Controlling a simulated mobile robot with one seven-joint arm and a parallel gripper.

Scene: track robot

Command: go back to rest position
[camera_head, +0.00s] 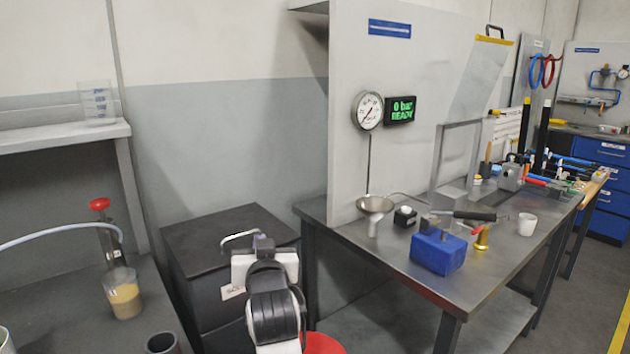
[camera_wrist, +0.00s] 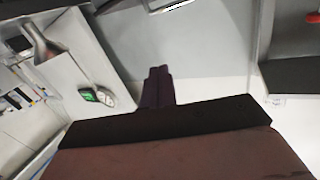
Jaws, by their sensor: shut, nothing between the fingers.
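My gripper shows in the wrist view, where its two dark fingers (camera_wrist: 157,72) are together with nothing between them. Behind the fingertips is plain grey wall, and they touch nothing that I can see. In the head view my white and black arm stands at bottom centre, in front of the dark cabinet (camera_head: 215,240). The fingers cannot be made out there.
A workbench (camera_head: 480,285) on the right carries a funnel (camera_head: 375,207), a blue block (camera_head: 437,252) and a white cup (camera_head: 527,224). A gauge (camera_head: 368,111) hangs on the panel above. On the left, a beaker (camera_head: 123,293) stands on a dark surface.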

